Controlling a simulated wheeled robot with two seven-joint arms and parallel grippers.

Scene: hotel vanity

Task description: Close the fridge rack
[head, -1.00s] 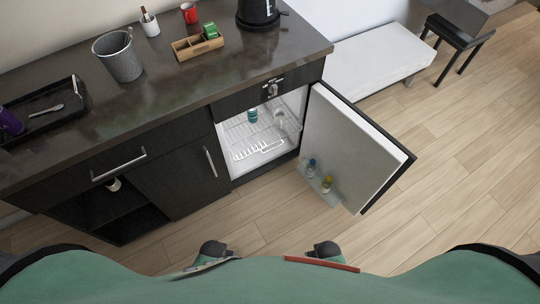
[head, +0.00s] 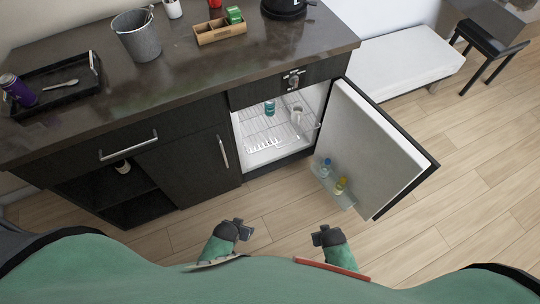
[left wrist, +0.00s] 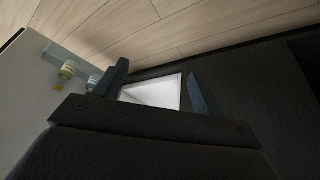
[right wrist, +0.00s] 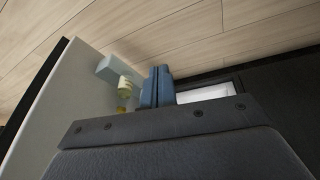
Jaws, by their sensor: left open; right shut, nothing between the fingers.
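The small fridge stands open under the counter, its door (head: 372,150) swung out to the right. Inside it a white wire rack (head: 268,136) holds a teal can (head: 269,108) and a pale cup-like item (head: 296,114). The rack seems to reach toward the opening; I cannot tell how far it is pulled out. My left gripper (head: 243,229) is open and empty, in front of the fridge and apart from it. In the left wrist view, its fingers (left wrist: 160,88) frame the bright interior. My right gripper (head: 320,234) is shut and empty, below the door; its fingers (right wrist: 158,86) touch each other.
The door shelf (head: 333,187) holds bottles (head: 340,184) and juts out low on the right. A closed cabinet (head: 180,170) and an open dark shelf (head: 115,195) lie left of the fridge. The counter (head: 180,80) overhangs above. The wooden floor (head: 450,190) is clear.

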